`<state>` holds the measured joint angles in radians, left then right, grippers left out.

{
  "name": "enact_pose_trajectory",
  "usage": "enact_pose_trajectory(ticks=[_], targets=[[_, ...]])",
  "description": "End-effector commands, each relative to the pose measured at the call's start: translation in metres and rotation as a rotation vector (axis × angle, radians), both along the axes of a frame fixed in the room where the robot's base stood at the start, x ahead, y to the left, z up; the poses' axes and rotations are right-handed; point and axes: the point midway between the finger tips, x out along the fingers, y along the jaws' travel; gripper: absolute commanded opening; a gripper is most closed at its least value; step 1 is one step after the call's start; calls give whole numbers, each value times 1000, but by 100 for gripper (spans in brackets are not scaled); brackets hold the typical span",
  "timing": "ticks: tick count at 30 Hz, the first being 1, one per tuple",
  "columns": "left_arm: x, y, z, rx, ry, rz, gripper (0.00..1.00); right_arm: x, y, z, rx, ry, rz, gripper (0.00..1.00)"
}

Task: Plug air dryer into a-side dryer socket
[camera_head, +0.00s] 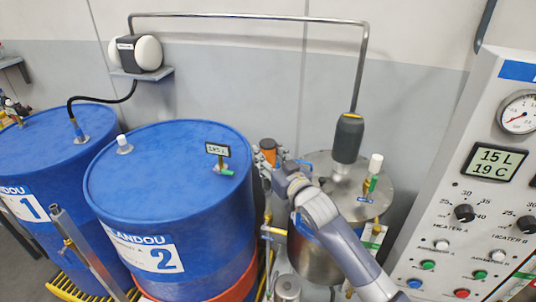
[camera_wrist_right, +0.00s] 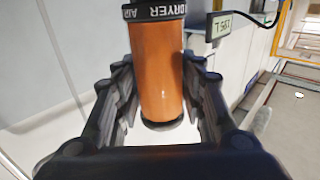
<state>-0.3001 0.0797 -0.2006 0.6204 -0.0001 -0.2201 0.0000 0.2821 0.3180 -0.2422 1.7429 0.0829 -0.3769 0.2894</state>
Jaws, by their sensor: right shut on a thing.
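The air dryer (camera_wrist_right: 158,75) is an orange cylinder with a black band lettered "AIR DRYER" in the right wrist view. My right gripper (camera_wrist_right: 160,112) is shut around it, with a dark finger on each side. In the head view the orange air dryer (camera_head: 268,145) shows small at my right gripper (camera_head: 267,162), between blue drum 2 and the steel tank. Its lower part is hidden there by the gripper. I cannot pick out the a-side dryer socket for certain. My left gripper is not in view.
Blue drum 2 (camera_head: 160,185) and blue drum 1 (camera_head: 45,150) stand at left. A small display (camera_head: 217,150) is on drum 2. The steel tank (camera_head: 335,185) has a grey cylinder (camera_head: 348,138) above it on a bent pipe. A control panel (camera_head: 470,215) stands at right.

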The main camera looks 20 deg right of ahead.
Motion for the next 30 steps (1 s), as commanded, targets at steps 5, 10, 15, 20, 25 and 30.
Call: enact_pose_trajectory(ticks=[5,10,15,20,25,30], targets=[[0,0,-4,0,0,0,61,0,0,-5,0,-2,0,10],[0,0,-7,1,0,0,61,0,0,-9,0,-1,0,10],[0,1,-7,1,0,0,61,0,0,-11,0,0,0,49],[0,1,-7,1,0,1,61,0,0,-11,0,0,0,61],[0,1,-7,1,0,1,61,0,0,-12,0,2,0,61],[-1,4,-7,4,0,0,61,-6,-1,-12,0,1,0,61]])
